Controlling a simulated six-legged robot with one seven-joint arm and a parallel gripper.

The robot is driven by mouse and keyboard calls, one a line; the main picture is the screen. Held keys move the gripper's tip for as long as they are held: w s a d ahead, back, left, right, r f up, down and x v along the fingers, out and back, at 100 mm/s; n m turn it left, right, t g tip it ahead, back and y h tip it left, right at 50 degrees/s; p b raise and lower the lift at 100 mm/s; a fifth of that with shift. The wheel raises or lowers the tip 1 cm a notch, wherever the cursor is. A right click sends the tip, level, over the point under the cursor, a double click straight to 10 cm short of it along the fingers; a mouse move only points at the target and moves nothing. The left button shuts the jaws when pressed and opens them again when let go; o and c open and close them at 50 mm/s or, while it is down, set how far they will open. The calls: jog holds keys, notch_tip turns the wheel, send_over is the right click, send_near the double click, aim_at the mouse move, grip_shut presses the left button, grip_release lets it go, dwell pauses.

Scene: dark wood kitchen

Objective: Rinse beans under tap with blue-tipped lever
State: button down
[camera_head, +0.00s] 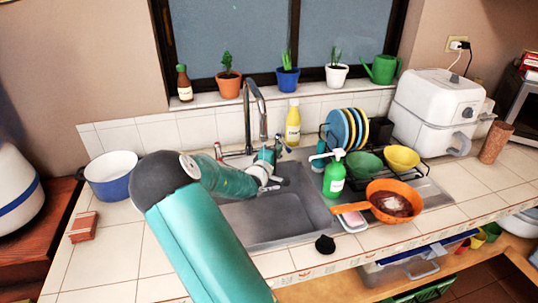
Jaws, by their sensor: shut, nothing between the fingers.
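The orange strainer or pan (375,203) holds dark reddish-brown contents, which look like the beans (397,204). It rests at the right front of the sink, its handle pointing left over the basin edge. The metal tap (262,118) arches up behind the sink. A red-tipped lever (218,150) shows on its left. The blue-tipped lever cannot be made out clearly; my gripper covers the tap's right side. My gripper (274,151) is shut and empty, just right of the tap's spout, behind the basin. I cannot tell whether it touches a lever. No water stream is visible.
The sink basin (285,216) looks empty. A green soap bottle (334,176), a dish rack with plates (349,128) and bowls (402,158) crowd the right. A yellow bottle (293,125) stands behind. A blue-white pot (111,178) is left. A dark lump (325,244) lies at the front edge.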

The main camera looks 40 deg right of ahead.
jog(key=shift+s+d, duration=0.1)
jog(key=shift+s+d, duration=0.6)
jog(key=shift+d, duration=0.35)
